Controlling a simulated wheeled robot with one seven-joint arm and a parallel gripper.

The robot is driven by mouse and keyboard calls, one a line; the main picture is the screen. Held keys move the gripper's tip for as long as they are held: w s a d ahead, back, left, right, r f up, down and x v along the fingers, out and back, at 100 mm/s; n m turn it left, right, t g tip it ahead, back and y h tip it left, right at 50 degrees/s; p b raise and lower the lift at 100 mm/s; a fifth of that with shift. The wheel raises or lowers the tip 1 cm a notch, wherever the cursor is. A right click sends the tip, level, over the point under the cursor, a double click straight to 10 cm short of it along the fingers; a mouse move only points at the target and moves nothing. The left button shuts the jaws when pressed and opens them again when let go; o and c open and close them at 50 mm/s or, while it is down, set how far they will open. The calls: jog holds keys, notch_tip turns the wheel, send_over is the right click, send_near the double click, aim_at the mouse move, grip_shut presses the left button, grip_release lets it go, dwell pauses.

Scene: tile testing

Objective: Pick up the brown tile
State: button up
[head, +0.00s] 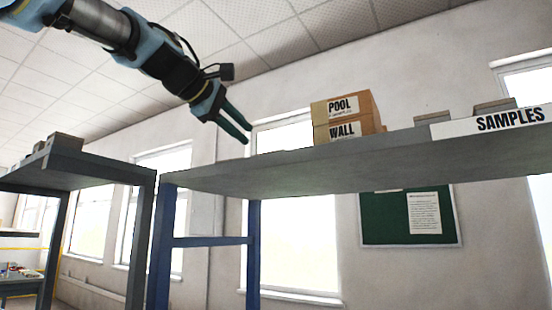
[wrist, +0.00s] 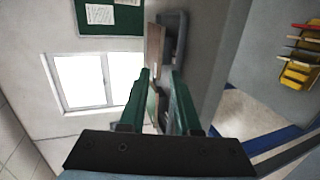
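My gripper (head: 246,134) hangs in the air at upper centre in the head view, left of two cardboard boxes and above the raised shelf. In the wrist view its two green fingers (wrist: 161,73) stand apart with a gap between them. Brown surfaces (wrist: 154,48) show beyond and between the fingers there; I cannot tell whether any is the brown tile. No brown tile can be made out in the head view, where the shelf top is seen from below.
The grey shelf (head: 300,172) carries the stacked POOL box (head: 366,106) and WALL box (head: 366,131), grey blocks (head: 433,118) and a SAMPLES sign (head: 490,123). Another table (head: 60,170) stands left. A green noticeboard (head: 380,225) hangs behind. Yellow bins (wrist: 297,72) show in the wrist view.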

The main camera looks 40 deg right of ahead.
jog(key=shift+p+x, duration=0.5)
jog(key=shift+x, duration=4.25)
jog(key=shift+f, duration=0.1)
jog(key=shift+c, duration=1)
jog(key=shift+c, duration=1.1)
jog(key=shift+f, duration=0.1)
grip_shut()
jog(key=shift+f, duration=0.25)
notch_tip(320, 180, up, 3)
jog(key=p, duration=0.2)
jog(key=shift+w+p, duration=0.1)
jog(key=shift+p, duration=0.25)
jog(key=shift+a, duration=0.1)
